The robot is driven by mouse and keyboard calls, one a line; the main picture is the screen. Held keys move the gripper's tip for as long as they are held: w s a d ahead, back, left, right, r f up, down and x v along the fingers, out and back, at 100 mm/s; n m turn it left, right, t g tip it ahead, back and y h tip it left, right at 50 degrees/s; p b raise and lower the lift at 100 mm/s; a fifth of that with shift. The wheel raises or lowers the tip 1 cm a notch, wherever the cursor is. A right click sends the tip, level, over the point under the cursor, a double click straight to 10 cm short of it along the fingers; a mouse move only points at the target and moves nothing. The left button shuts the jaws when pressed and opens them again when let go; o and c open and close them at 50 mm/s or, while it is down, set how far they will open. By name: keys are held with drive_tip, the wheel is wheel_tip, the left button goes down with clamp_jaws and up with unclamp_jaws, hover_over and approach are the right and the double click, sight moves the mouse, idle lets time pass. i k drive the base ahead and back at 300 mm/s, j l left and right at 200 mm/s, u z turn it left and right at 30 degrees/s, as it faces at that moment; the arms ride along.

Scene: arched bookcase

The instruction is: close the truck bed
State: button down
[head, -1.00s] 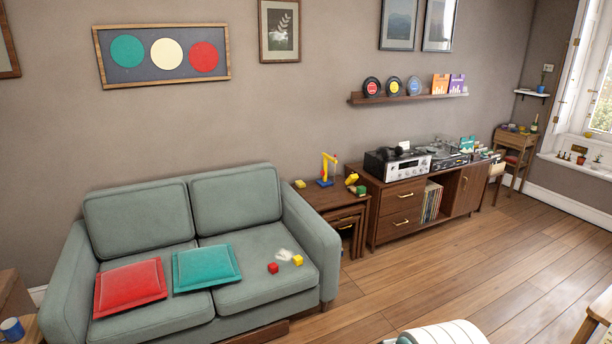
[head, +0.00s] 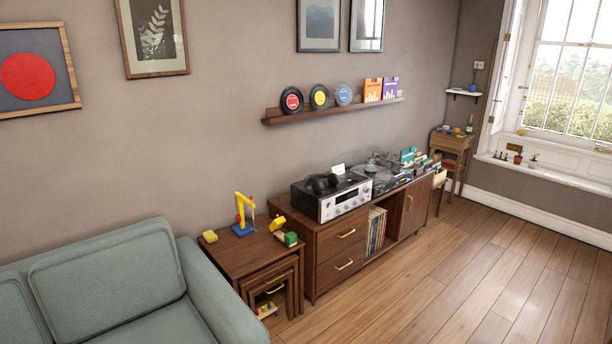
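A small toy with a tilted yellow part (head: 277,223) and a green part (head: 290,239) sits at the right of the wooden side table (head: 232,262). It looks like the toy truck, with the yellow part as its raised bed, but it is too small to be sure. My gripper is not in view.
A yellow and blue toy crane (head: 243,215) and a yellow block (head: 210,236) share the side table. The sofa (head: 110,285) stands to its left, the sideboard (head: 325,240) to its right. The wooden floor (head: 440,285) is open at the front right.

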sight(278, 223)
drive_tip(key=i, duration=0.9)
drive_tip(key=i+l+u, duration=0.1)
drive_tip(key=i, duration=0.8)
drive_tip(key=i+l+u, duration=0.15)
drive_tip(key=i+u, duration=0.15)
drive_tip(key=i, duration=0.25)
drive_tip(key=i+l+u, duration=0.25)
drive_tip(key=i, duration=0.25)
drive_tip(key=i+l+u, duration=0.3)
drive_tip(key=i+l, duration=0.1)
drive_tip(key=i, duration=0.15)
